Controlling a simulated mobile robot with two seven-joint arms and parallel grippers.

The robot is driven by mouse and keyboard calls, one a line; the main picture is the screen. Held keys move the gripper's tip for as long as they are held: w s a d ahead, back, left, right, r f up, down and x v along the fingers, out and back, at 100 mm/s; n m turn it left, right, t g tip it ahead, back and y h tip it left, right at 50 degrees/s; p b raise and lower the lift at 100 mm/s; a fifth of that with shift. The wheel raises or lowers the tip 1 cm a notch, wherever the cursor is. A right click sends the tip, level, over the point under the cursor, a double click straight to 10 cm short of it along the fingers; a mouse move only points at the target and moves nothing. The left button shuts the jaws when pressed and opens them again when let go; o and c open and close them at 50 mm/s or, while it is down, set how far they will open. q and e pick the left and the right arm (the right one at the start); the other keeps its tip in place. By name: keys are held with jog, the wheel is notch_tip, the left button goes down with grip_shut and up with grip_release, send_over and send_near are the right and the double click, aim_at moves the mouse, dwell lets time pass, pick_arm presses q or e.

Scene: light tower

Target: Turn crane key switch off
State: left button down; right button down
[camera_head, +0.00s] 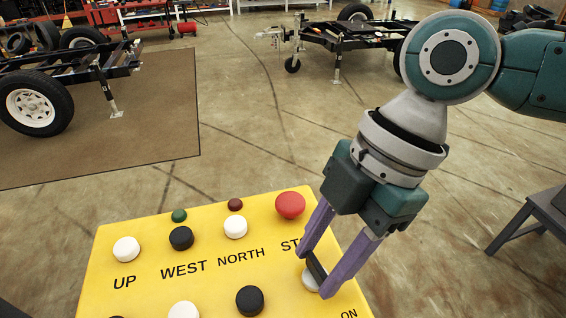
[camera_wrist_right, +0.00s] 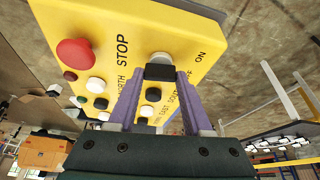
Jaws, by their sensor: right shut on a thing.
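The crane control panel (camera_head: 150,210) is a yellow box at the bottom of the head view. Its key switch has a pale round base (camera_head: 311,281) and a black key handle (camera_head: 317,268). My right gripper (camera_head: 316,271) reaches down from the upper right with purple fingers shut on the black key handle. In the right wrist view, the black handle (camera_wrist_right: 160,72) lies crosswise between the fingertips, in front of the pale base (camera_wrist_right: 161,58). An ON label (camera_wrist_right: 202,57) is beside the switch; another label is partly hidden by a finger. My left gripper is out of view.
A red stop button (camera_head: 290,205) sits just left of my right gripper. White and black buttons (camera_head: 181,238) and small green and red lamps (camera_head: 179,215) fill the panel. A dark chair (camera_head: 530,215) stands at the right. Trailers (camera_head: 60,85) stand farther back on open floor.

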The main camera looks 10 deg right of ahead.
jog(key=n+g+b, duration=0.1)
jog(key=n, duration=0.1)
jog(key=shift+w+n, duration=0.1)
jog(key=shift+n, duration=0.3)
jog(key=shift+n+b, duration=0.5)
jog(key=shift+g+h, duration=0.3)
jog(key=shift+c, duration=1.6)
grip_release()
jog(key=shift+w+r, duration=0.1)
jog(key=shift+r, duration=0.15)
jog(key=b+v, duration=0.1)
jog(key=v, duration=0.8)
jog(key=shift+r, duration=0.25)
